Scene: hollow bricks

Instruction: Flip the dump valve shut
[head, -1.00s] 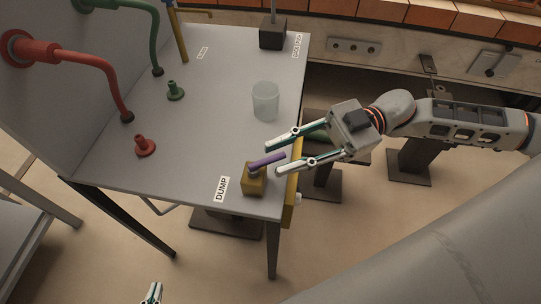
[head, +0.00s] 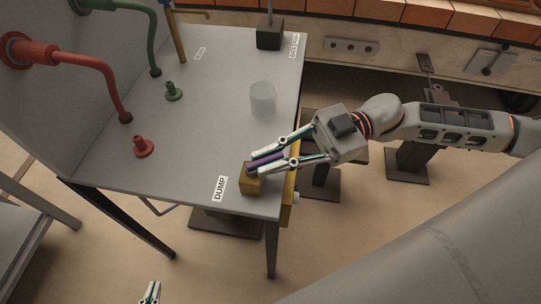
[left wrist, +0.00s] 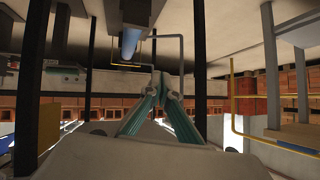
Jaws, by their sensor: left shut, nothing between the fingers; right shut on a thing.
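The dump valve (head: 252,185) is a yellow block at the front right of the grey table, beside the DUMP label (head: 220,188). Its purple lever (head: 265,163) points right and slightly up in the head view. My right gripper (head: 256,163) comes in from the right and is shut on the purple lever, one finger on each side. My left gripper (head: 150,292) is at the bottom edge of the head view, far from the valve. It is shut and empty in the left wrist view (left wrist: 160,82).
A clear cup (head: 263,100) stands on the table behind the valve. Red (head: 143,147) and green (head: 174,91) fittings stand to the left, near the red and green pipes. A dark block (head: 270,33) with a post stands at the back right.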

